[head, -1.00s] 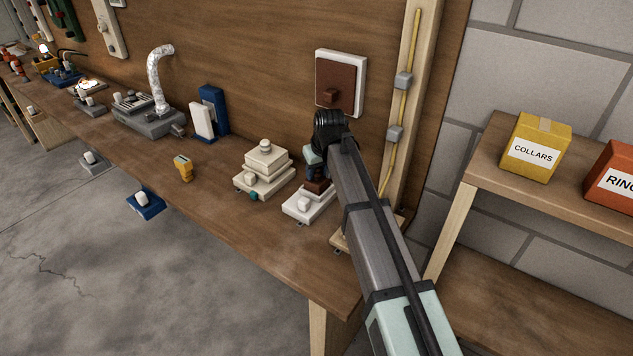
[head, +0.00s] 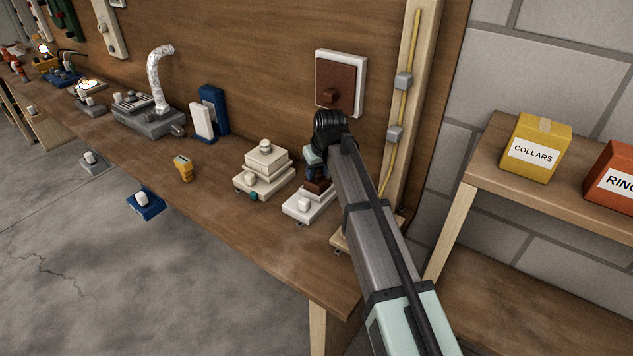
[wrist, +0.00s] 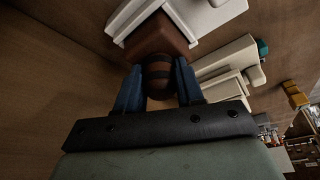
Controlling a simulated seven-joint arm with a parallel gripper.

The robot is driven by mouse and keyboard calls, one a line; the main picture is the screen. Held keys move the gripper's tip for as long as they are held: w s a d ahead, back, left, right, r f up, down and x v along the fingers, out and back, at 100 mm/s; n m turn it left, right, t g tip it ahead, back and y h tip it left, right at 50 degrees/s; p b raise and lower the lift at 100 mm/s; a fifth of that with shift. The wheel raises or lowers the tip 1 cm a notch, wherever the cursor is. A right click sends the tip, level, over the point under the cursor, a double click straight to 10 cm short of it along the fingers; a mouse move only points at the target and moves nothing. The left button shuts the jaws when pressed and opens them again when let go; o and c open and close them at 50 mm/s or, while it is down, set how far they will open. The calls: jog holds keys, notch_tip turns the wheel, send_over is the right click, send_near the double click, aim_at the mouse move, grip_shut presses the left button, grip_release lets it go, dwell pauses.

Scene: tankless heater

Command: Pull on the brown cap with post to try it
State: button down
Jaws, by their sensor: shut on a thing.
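The brown cap with post (head: 317,186) sits on a white stepped base (head: 305,206) on the bench, partly hidden behind my arm. In the wrist view the brown cap (wrist: 158,38) is a square block, and its rounded, dark-banded post (wrist: 160,73) points toward my gripper. My gripper (wrist: 159,85) has its two blue fingers on either side of the post, shut on it. In the head view my gripper (head: 316,166) reaches down to the cap from above. The cap appears to be still against the white base.
A cream stepped block (head: 265,172) stands just left of the white base. A brown panel on a white plate (head: 340,83) is on the back board. A wooden post with a yellow cable (head: 405,100) rises at right. The bench front left of the cream block has free room around a yellow piece (head: 183,168).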

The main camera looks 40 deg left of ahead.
jog(key=c, duration=0.6)
grip_release()
jog(key=v, duration=1.3)
jog(key=shift+s+d+r, duration=0.1)
jog(key=shift+d+r, duration=0.05)
jog(key=shift+r, duration=0.25)
